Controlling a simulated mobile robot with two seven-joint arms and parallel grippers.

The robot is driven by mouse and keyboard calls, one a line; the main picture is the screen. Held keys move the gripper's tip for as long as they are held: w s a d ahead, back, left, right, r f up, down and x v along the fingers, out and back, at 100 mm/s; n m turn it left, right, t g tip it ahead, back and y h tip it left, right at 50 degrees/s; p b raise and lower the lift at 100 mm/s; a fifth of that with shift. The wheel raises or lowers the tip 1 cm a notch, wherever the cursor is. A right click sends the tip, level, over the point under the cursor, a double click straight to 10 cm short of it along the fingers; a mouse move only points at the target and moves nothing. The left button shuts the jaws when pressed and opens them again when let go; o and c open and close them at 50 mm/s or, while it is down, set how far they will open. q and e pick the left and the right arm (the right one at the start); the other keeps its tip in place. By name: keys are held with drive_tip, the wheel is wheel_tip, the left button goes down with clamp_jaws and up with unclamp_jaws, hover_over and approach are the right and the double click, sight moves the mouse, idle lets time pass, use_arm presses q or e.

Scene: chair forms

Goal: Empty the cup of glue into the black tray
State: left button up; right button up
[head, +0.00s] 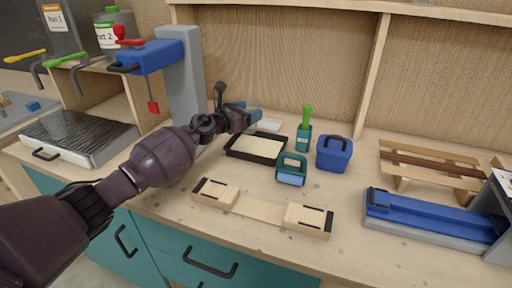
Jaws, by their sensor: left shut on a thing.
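The black tray (231,153) lies on the workbench, with a pale cream layer covering its floor. My left arm reaches in from the left, and its gripper (246,114) is above the tray's back edge. The gripper is shut on a small, pale, see-through thing (254,104), probably the cup; the fingers and wrist hide most of it. I cannot tell how far it is tilted or what is inside. My right gripper is not in view.
A teal roller holder (291,172), a teal pot with a green handle (304,137) and a blue box (334,153) stand right of the tray. A wooden form (262,208) lies in front. A blue-and-grey press (182,85) stands behind my arm. A blue trough (430,212) is at right.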

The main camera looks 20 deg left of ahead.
use_arm(q)
drive_tip(key=shift+d+n, duration=0.1)
drive_tip(key=shift+n, duration=0.5)
drive_tip(key=shift+f, duration=0.15)
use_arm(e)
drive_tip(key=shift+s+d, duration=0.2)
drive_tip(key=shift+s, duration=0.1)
use_arm(q)
drive_tip(key=shift+r+p, duration=0.8)
drive_tip(key=shift+r, duration=0.8)
drive_tip(key=shift+r+p, duration=0.6)
drive_tip(key=shift+r, duration=0.35)
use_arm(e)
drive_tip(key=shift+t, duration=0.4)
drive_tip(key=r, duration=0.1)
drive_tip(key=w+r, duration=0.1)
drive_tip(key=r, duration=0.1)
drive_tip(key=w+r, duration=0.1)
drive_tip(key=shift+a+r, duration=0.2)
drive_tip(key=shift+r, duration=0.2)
